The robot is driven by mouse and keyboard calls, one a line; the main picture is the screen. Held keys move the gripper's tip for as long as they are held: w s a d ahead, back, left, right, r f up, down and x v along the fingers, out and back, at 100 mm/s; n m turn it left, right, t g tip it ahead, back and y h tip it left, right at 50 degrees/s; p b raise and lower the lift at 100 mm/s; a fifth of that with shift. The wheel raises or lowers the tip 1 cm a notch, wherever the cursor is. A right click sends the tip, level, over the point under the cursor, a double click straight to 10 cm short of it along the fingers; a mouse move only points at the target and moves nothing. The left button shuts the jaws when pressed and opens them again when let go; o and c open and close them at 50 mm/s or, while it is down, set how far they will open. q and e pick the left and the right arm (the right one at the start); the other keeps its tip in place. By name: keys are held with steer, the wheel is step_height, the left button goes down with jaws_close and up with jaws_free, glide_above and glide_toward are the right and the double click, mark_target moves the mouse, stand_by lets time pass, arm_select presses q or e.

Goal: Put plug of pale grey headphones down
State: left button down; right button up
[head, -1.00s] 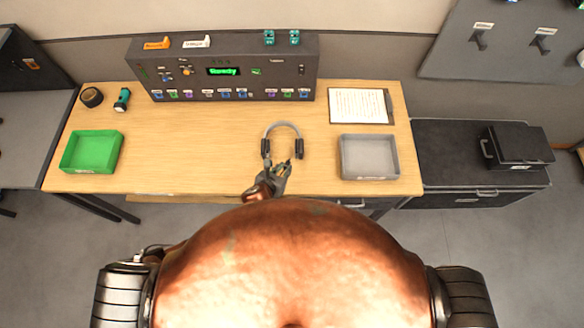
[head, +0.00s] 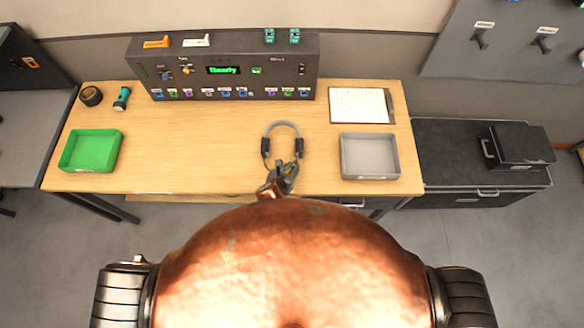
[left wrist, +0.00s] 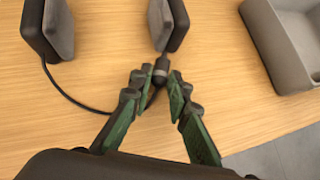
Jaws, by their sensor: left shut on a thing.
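The pale grey headphones lie on the wooden desk near its front edge, with the grey headband (head: 283,124) toward the back and two dark ear cups toward me. In the left wrist view both ear cups (left wrist: 169,22) show at the top. A thin dark cable runs from the left cup across the desk to the plug (left wrist: 160,72). My left gripper (head: 284,168) is just in front of the headphones. In the left wrist view its green-sided fingers (left wrist: 160,82) are shut on the small dark plug, close above or at the desk; the exact gap cannot be told. My right gripper is out of view.
A grey tray (head: 369,176) stands to the right and a green tray (head: 90,168) at the far left. The console (head: 222,52) reading "Ready" stands at the back. A paper sheet (head: 358,106) lies at back right. The desk left of the headphones (head: 190,140) is clear.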

arm_select(q)
steer(key=shift+f, duration=0.1)
steer(key=shift+f, duration=0.25)
steer(key=c, duration=2)
jaws_free()
steer(key=shift+c, duration=0.2)
steer(key=shift+o, duration=1.1)
steer(key=shift+r, duration=0.15)
steer(key=shift+r, duration=0.3)
steer(key=p+v, duration=0.1)
steer(key=v, duration=1.1)
